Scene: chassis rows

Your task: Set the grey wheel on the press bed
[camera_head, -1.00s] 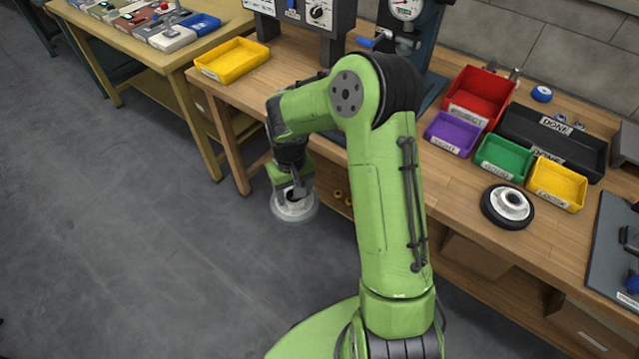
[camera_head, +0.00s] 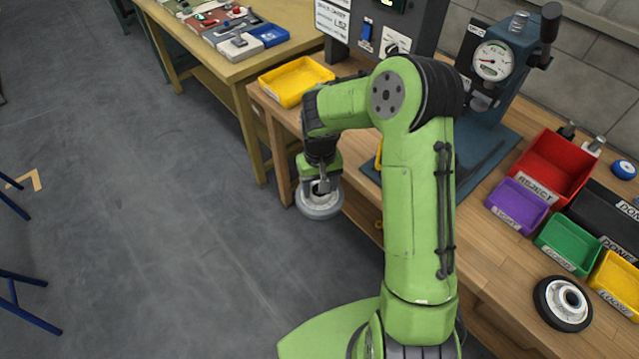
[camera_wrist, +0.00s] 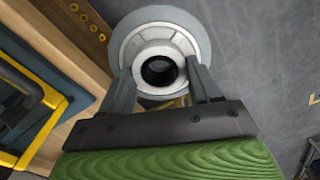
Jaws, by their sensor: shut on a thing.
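The grey wheel (camera_head: 319,206) hangs from my gripper (camera_head: 321,186), over the floor just in front of the bench edge. In the wrist view my gripper (camera_wrist: 167,85) has its two fingers shut on the hub of the grey wheel (camera_wrist: 198,30). The press (camera_head: 492,75) stands at the back of the bench, with a round gauge and a black-knobbed lever. Its blue-grey bed (camera_head: 495,150) is partly hidden behind my arm, to the right of the wheel.
A black-tyred wheel (camera_head: 563,303) lies on the bench at the right. Red (camera_head: 552,165), purple (camera_head: 517,203) and green bins (camera_head: 568,243) stand near it. A yellow tray (camera_head: 296,80) sits at the bench's left end.

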